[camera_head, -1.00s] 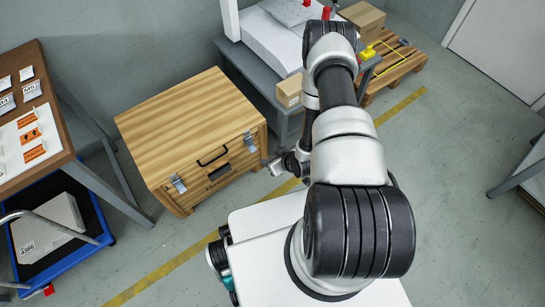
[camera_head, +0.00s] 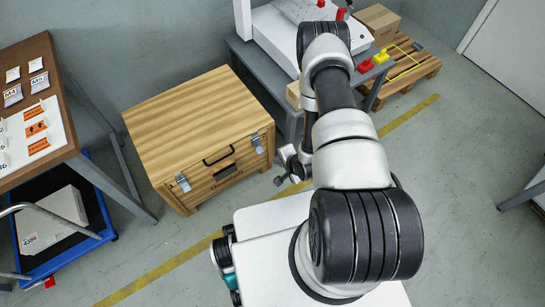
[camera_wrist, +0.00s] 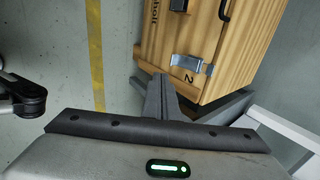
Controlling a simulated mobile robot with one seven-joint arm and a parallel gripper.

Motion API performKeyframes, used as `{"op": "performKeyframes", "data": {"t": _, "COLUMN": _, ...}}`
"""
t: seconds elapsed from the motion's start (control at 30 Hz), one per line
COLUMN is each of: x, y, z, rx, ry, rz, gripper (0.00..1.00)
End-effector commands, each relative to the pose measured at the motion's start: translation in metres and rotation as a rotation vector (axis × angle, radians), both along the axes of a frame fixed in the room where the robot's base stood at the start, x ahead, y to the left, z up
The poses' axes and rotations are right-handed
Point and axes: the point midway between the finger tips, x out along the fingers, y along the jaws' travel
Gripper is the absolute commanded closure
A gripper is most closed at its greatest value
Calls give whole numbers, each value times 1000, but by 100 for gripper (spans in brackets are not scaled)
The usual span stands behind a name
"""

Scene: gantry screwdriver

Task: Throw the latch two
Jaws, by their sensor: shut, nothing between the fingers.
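The wooden chest (camera_head: 190,115) stands on the floor, lid down, with a black handle and two metal latches on its front. The right latch (camera_head: 258,143) is latch two; in the wrist view the latch (camera_wrist: 192,65) has a "2" beside it. Whether it is thrown is hard to tell. The left latch (camera_head: 182,182) is at the other end of the front. My gripper (camera_head: 281,179) is in front of the chest's right corner, apart from the latch. In the wrist view my gripper (camera_wrist: 160,82) has its fingers together and empty, pointing toward the chest near the latch.
A grey table (camera_head: 245,52) stands behind the chest on the right, with a pallet (camera_head: 415,68) beyond it. A brown board table (camera_head: 55,110) and a blue cart (camera_head: 95,225) stand on the left. The floor before the chest is clear, with a yellow line (camera_head: 165,268).

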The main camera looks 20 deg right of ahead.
Motion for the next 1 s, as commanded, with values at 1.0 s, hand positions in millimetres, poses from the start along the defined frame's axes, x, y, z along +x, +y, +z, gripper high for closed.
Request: {"op": "performKeyframes", "data": {"t": 1.0, "x": 89, "y": 29, "z": -84, "rx": -2, "ry": -1, "rz": 4, "gripper": 100}}
